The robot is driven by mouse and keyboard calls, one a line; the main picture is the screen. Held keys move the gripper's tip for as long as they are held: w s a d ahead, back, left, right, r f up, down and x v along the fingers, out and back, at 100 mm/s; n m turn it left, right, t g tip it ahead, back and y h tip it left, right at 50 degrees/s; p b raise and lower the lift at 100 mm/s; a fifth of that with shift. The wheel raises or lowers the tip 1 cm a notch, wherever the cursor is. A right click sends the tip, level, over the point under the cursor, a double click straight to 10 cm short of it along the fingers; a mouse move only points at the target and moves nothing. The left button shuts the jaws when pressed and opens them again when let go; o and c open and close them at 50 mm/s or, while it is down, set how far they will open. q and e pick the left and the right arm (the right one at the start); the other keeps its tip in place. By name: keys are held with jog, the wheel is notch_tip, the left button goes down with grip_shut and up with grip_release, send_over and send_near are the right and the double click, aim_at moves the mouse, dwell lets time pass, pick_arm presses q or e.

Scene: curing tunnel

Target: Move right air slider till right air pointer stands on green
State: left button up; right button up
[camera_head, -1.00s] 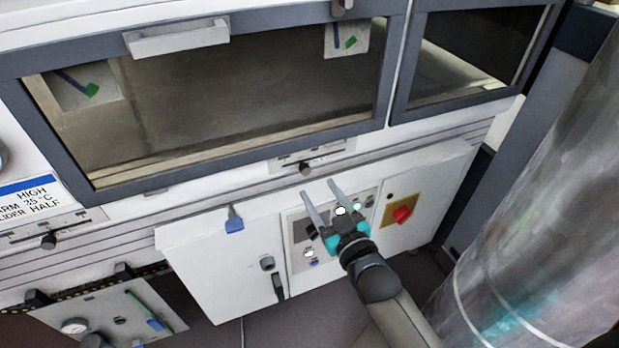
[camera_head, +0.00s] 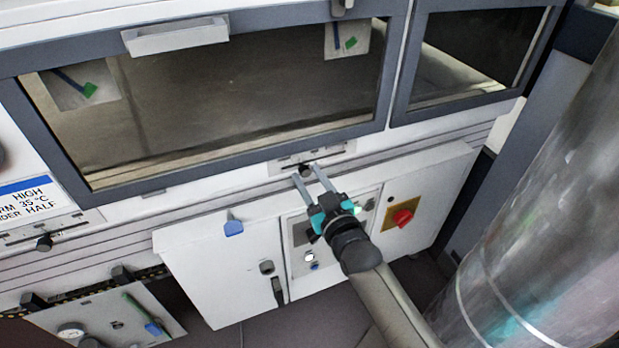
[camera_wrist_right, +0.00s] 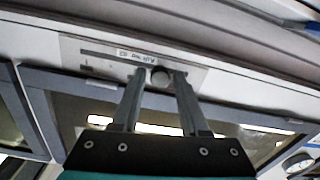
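The right air slider's dark round knob (camera_head: 306,171) sits on a pale slotted plate (camera_head: 328,154) below the main window. It also shows in the right wrist view (camera_wrist_right: 160,77), at the end of the visible slot. My right gripper (camera_head: 309,174) is open, its two fingertips on either side of the knob with small gaps; contact cannot be told. The right air pointer (camera_head: 336,37) is a blue strip on a pale card behind the window's upper right. The green patch (camera_head: 351,43) lies to its right, apart from it. My left gripper is not in view.
The left slider knob (camera_head: 44,242) is at the far left, under the HIGH sign (camera_head: 37,203). Below my right gripper is a white cabinet (camera_head: 200,265) with buttons and a red rotary switch (camera_head: 402,217). A large metal cylinder (camera_head: 545,230) stands at right.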

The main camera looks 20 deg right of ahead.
grip_shut()
jog(key=shift+d, duration=0.1)
dwell(1.0)
